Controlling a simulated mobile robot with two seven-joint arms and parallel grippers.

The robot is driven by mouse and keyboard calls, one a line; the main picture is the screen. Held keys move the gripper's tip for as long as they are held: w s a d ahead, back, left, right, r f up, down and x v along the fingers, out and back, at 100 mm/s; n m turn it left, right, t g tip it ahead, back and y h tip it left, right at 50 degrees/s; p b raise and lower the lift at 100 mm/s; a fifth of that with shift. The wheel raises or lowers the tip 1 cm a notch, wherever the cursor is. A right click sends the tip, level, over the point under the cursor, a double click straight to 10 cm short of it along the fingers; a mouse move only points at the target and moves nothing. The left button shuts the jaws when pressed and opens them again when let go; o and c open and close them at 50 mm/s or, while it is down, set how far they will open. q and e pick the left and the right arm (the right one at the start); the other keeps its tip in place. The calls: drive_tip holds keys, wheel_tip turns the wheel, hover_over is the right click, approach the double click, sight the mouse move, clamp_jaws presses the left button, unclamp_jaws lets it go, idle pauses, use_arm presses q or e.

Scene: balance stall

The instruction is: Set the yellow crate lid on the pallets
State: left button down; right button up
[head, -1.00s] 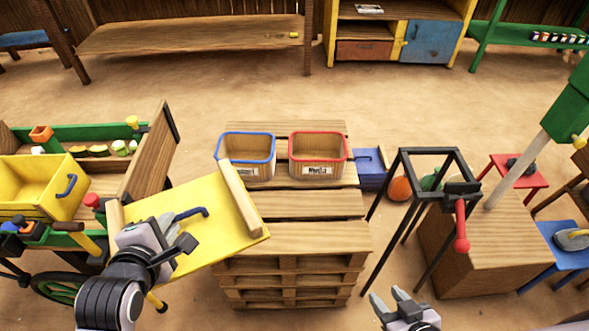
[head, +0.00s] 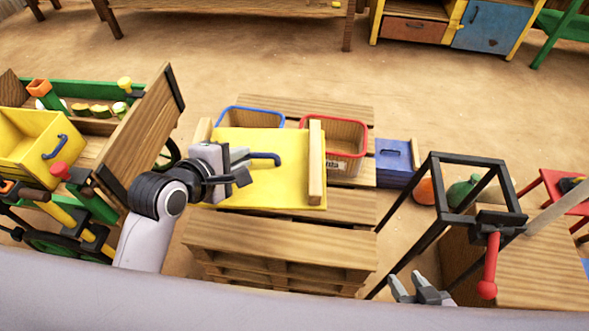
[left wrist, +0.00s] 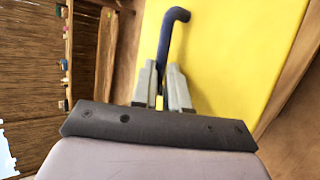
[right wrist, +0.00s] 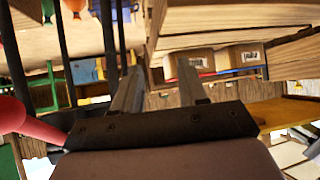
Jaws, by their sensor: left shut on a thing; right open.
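The yellow crate lid (head: 275,186) is a flat yellow panel with a wooden batten at each side and a blue bar handle (head: 264,157). My left gripper (head: 245,168) is shut on the blue handle; the handle also shows between its fingers in the left wrist view (left wrist: 172,40). The lid is over the wooden pallets (head: 280,240), in front of the two bins and covering part of them. I cannot tell whether it touches the pallets. My right gripper (head: 418,288) is open and empty, low to the right of the pallets.
A blue-rimmed bin (head: 252,115) and a red-rimmed bin (head: 340,130) stand on the back of the pallets. A blue box (head: 393,165) is at their right. A black frame with a red-knobbed lever (head: 488,265) stands right. A cart with a yellow crate (head: 30,145) is left.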

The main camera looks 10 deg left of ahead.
use_arm(q)
drive_tip(key=shift+w+d+f+m+h+b, duration=0.45)
drive_tip(key=shift+w+d+f+m+h, duration=0.05)
drive_tip(key=shift+d+f+m, duration=0.15)
drive_tip(key=shift+f+b, duration=2.95)
drive_tip(key=shift+f, duration=6.8)
use_arm(e)
drive_tip(key=shift+w+a+f, duration=0.1)
drive_tip(key=shift+a+f, duration=0.1)
drive_tip(key=shift+f, duration=0.75)
drive_tip(key=shift+w+a+f, duration=0.1)
drive_tip(key=shift+a+f, duration=0.05)
drive_tip(key=shift+f, duration=0.8)
drive_tip(key=shift+w+a+f, duration=0.1)
drive_tip(key=shift+a+f, duration=0.1)
drive_tip(key=shift+f, duration=0.75)
use_arm(q)
drive_tip(key=shift+f, duration=0.1)
drive_tip(key=c, duration=1.1)
unclamp_jaws()
drive_tip(key=shift+f, duration=0.15)
drive_tip(key=shift+s+d, duration=0.1)
